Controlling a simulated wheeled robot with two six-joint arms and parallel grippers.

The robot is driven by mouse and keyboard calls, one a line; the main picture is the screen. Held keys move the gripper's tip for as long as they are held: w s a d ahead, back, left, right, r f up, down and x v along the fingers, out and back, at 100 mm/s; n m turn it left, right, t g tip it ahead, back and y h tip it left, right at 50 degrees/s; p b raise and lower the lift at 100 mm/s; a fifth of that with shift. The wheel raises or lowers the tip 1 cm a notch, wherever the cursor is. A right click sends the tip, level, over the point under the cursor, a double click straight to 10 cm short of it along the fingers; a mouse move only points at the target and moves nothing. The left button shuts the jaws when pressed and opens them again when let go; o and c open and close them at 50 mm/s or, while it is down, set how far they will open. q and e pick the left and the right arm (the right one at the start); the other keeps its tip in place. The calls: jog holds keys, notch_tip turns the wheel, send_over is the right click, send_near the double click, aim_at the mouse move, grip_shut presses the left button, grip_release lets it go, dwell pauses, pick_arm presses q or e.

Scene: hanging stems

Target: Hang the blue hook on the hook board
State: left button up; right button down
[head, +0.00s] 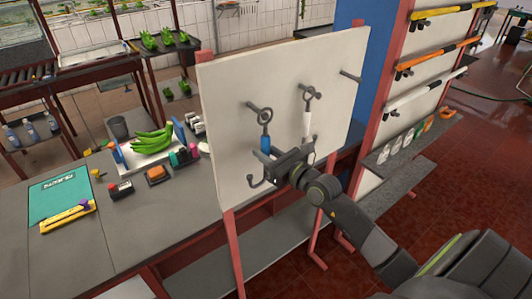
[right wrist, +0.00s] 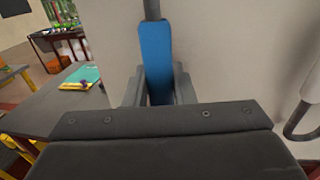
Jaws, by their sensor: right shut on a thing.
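The blue hook (head: 265,143) is upright in front of the hook board (head: 230,85), its ring up and its curved end down. Its ring overlaps the tip of the left peg (head: 254,105) in the head view; I cannot tell whether it is around the peg. My right gripper (head: 272,158) is shut on the blue handle. In the right wrist view the blue hook (right wrist: 155,50) stands between the fingers (right wrist: 157,88); its ring is out of frame. My left gripper is not in view.
A white hook (head: 307,124) is at the middle peg, right of the blue one. The right peg (head: 350,76) is bare. A grey table (head: 180,215) with bananas (head: 152,140) and a green folder (head: 60,196) stands left of the board. A tool rack (head: 400,110) stands at the right.

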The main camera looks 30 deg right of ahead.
jog(key=shift+d+x, duration=0.1)
jog(key=shift+x, duration=0.7)
jog(key=shift+d+x, duration=0.15)
jog(key=shift+x, duration=0.65)
dwell(0.6)
jog(key=shift+w+f+b, duration=0.15)
jog(key=shift+f+b, duration=0.2)
jog(key=shift+b, duration=0.05)
dwell(0.5)
dwell(0.3)
jog(key=c, duration=1.1)
grip_release()
jog(key=shift+c, duration=0.2)
jog(key=shift+d+f, duration=0.1)
jog(key=shift+f, duration=0.05)
